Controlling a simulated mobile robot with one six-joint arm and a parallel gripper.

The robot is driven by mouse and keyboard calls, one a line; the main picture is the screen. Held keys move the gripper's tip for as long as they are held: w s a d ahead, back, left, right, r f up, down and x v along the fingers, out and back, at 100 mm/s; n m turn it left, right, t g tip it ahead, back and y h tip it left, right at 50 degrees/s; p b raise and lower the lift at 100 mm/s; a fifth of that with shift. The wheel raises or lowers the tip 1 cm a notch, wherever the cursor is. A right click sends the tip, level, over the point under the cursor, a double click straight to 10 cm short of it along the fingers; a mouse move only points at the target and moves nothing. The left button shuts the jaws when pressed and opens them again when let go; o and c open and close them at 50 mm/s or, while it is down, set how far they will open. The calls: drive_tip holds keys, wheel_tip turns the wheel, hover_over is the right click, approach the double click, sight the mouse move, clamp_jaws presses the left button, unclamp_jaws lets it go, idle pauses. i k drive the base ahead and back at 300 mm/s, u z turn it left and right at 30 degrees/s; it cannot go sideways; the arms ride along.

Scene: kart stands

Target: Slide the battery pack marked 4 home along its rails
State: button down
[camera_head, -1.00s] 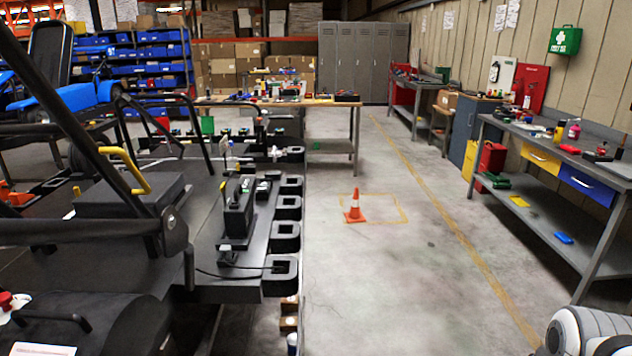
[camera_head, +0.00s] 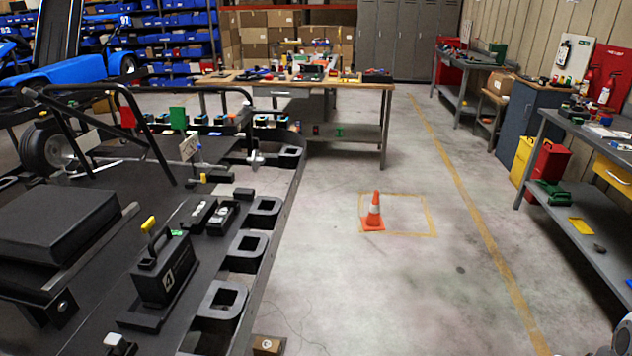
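The battery pack marked 4 (camera_head: 163,270) is a black box with a yellow handle piece on top. It stands upright on a black base on the kart stand (camera_head: 92,312), at the lower left of the head view. Its pale 4 mark faces me. I cannot make out the rails or how far along them the pack sits.
Black square loops (camera_head: 222,300) line the stand's right edge. Small black blocks (camera_head: 221,214) sit behind the pack. An orange cone (camera_head: 374,213) stands on the floor inside a yellow outline. A workbench (camera_head: 590,235) stands at the right.

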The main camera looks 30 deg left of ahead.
sight(157, 275)
drive_tip(key=i, duration=1.85)
drive_tip(key=u, duration=3.75)
drive_tip(key=i, duration=1)
drive_tip(key=z, duration=0.05)
